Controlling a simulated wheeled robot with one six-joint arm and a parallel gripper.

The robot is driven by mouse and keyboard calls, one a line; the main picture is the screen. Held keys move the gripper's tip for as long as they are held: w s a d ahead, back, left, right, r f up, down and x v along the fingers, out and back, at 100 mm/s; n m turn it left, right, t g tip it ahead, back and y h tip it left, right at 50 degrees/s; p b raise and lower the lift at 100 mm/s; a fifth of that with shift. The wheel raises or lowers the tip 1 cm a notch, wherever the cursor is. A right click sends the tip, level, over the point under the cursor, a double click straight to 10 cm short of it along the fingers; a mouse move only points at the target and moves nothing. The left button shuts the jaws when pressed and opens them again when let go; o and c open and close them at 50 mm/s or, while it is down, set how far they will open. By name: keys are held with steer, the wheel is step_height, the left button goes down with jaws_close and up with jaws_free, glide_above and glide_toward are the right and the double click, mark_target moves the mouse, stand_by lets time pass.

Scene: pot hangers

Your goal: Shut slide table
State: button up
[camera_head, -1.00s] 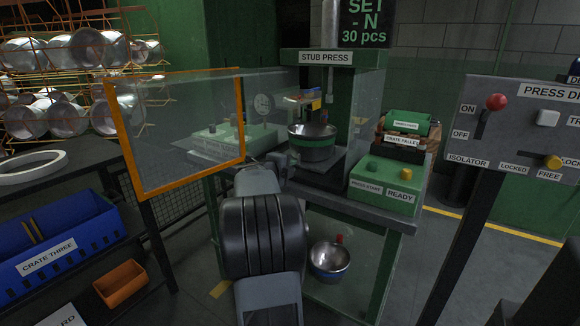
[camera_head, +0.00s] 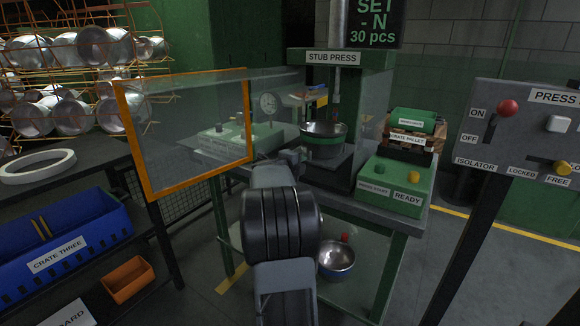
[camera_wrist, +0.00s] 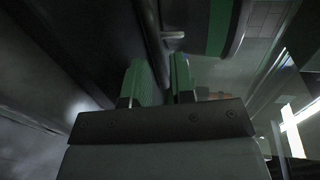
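The stub press (camera_head: 334,58) stands in the middle of the head view. A metal pot with a green band (camera_head: 323,147) sits upright under its column. A dark plate under the pot, seemingly the slide table (camera_head: 330,168), is partly hidden by the pot and my arm. My gripper (camera_head: 292,155) is at the press's front left, close to the pot and plate; contact cannot be told. In the wrist view, my gripper's two green fingers (camera_wrist: 161,80) stand apart with a gap between them. A pale handle-like part (camera_wrist: 172,41) and a dark rod lie beyond the fingertips.
An orange-framed clear guard (camera_head: 190,130) stands open at left. A green box marked READY (camera_head: 395,190) is right of the pot. An isolator panel (camera_head: 530,130) stands at right. Another bowl (camera_head: 336,258) sits on the lower shelf. A blue crate (camera_head: 60,250) is at left.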

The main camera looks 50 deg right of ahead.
steer(key=p+v, duration=0.2)
steer(key=v, duration=1)
steer(key=shift+a, duration=0.25)
steer(key=shift+s+r, duration=0.1)
